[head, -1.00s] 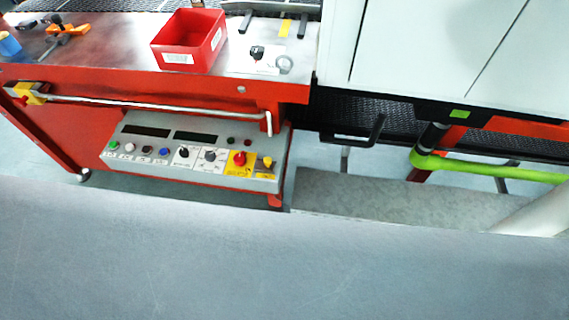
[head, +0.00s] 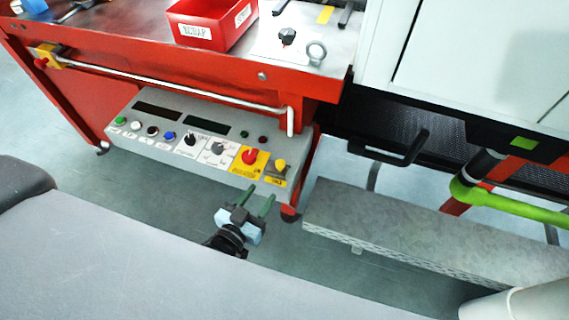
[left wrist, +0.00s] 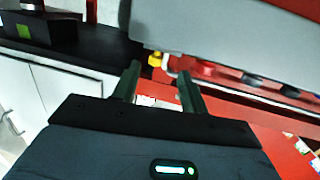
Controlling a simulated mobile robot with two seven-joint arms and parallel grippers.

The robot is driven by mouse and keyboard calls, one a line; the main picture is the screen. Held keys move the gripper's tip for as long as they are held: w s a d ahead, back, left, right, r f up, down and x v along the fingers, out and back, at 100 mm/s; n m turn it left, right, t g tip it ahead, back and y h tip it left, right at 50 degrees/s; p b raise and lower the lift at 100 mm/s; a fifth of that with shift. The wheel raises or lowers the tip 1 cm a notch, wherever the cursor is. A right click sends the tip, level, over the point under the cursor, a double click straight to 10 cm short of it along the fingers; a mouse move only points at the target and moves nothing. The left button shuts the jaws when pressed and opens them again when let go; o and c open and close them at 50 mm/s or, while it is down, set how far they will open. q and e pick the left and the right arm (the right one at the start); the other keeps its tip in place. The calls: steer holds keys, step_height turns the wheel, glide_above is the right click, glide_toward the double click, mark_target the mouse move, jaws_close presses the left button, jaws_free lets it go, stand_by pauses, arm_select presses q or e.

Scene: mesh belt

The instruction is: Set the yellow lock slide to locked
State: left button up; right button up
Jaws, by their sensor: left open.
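The yellow lock slide (head: 280,167) is a small yellow knob on a yellow-labelled plate at the right end of the grey control panel (head: 140,150). It also shows small in the left wrist view (left wrist: 155,59), just beyond and between the fingertips. Its exact position along its track is too small to tell. My left gripper (head: 261,194) is open and empty, in front of and below the panel's right end. Its fingers point toward the lock slide and look apart from it. In the left wrist view the gripper (left wrist: 159,72) has a clear gap between its fingers. My right gripper is not in view.
A red rotary knob (head: 250,156) on a yellow plate sits just left of the slide, with several buttons further left. A metal rail (head: 170,82) runs above the panel. A red bin (head: 212,22) stands on the bench. A grey step (head: 400,220) lies to the right.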

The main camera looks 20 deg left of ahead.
mark_target(278, 168)
arm_select(q)
steer(key=shift+w+d+r+t+b, duration=0.15)
steer(key=shift+w+r, duration=0.1)
steer(key=shift+w, duration=0.3)
steer(key=shift+w+d+r+t+b, duration=0.1)
steer(key=shift+w+r+t, duration=0.1)
steer(key=shift+w, duration=0.35)
steer(key=shift+w+d+r+t+b, duration=0.15)
steer(key=shift+w+r, duration=0.1)
steer(key=shift+w, duration=0.3)
steer(key=shift+w+d+f, duration=0.1)
steer(key=shift+w+d, duration=0.15)
steer(key=shift+w, duration=1)
steer(key=shift+w+d+r, duration=0.1)
steer(key=shift+w+d, duration=0.15)
steer(key=shift+w, duration=1)
steer(key=shift+w+d+f, duration=0.1)
steer(key=shift+w+d, duration=0.15)
steer(key=shift+w, duration=1)
steer(key=shift+c, duration=0.2)
jaws_close()
